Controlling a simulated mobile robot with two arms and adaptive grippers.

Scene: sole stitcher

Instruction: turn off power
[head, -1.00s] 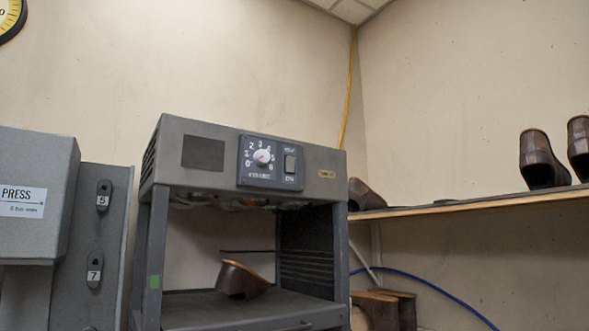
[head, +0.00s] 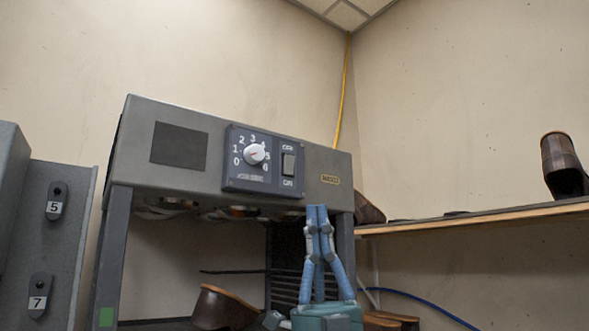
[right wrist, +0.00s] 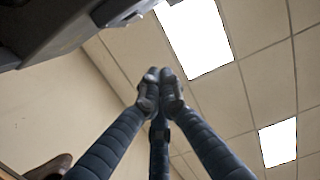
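A grey machine (head: 137,144) has a dark control panel (head: 231,172) on its front. The panel holds a white dial (head: 254,154) with numbers around it and, to its right, a rocker switch (head: 288,164) between the words OFF above and ON below. My right gripper (head: 317,208) points upward in front of the machine, below and to the right of the switch, with its fingertips together and nothing seen between them. The right wrist view also shows the right gripper (right wrist: 159,74) with its fingertips together, pointing at the ceiling. My left gripper is not in view.
A brown shoe (head: 222,308) sits inside the machine's open bay. A wooden shelf (head: 480,217) with shoes runs along the right wall. A grey unit (head: 62,250) with numbered tags stands at the left. The space in front of the panel is clear.

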